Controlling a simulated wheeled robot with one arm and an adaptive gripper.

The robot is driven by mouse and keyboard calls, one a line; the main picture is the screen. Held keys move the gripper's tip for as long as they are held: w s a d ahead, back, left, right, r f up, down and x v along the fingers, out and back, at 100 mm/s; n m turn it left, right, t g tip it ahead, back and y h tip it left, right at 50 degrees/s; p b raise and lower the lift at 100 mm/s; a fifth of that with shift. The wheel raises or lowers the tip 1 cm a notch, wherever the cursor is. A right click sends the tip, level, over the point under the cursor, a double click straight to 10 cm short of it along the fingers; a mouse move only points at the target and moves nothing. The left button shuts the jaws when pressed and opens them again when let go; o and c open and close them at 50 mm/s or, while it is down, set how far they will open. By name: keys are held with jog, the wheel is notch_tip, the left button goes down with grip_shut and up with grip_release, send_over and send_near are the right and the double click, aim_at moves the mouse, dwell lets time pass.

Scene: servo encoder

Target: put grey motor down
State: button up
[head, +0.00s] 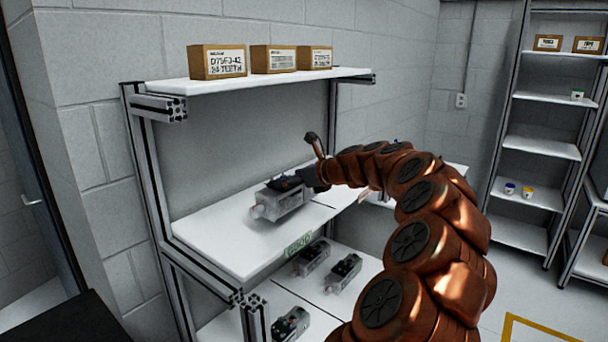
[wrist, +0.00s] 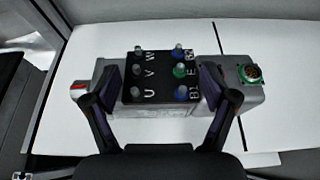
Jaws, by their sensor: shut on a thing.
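The grey motor (head: 281,201) is at the middle shelf (head: 215,236) of the rack in the head view. In the wrist view the grey motor (wrist: 237,99) lies crosswise, with a black terminal block marked U, V, W on top and a green-ringed connector at its right end. My gripper (wrist: 163,96) is shut on the motor, one finger at each side of the terminal block. In the head view my gripper (head: 304,180) reaches in from the right. I cannot tell whether the motor's underside touches the shelf.
Several other motors (head: 343,273) lie on the lower shelf. A green label (head: 298,245) is on the middle shelf's front edge. Cardboard boxes (head: 217,62) stand on the top shelf above. The middle shelf has free white surface around the motor. Another rack (head: 540,147) stands at the right.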

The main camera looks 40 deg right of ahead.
aim_at(281, 192)
jog(key=shift+w+a, duration=0.35)
jog(key=shift+a, duration=0.25)
jog(key=shift+w+a, duration=0.3)
jog(key=shift+a, duration=0.3)
jog(key=shift+f+p, duration=0.6)
jog(key=shift+f, duration=1.2)
jog(key=o, duration=1.6)
jog(key=shift+a+f, duration=0.1)
jog(key=shift+f, duration=0.1)
jog(key=shift+o, duration=0.2)
jog(key=shift+r, duration=0.1)
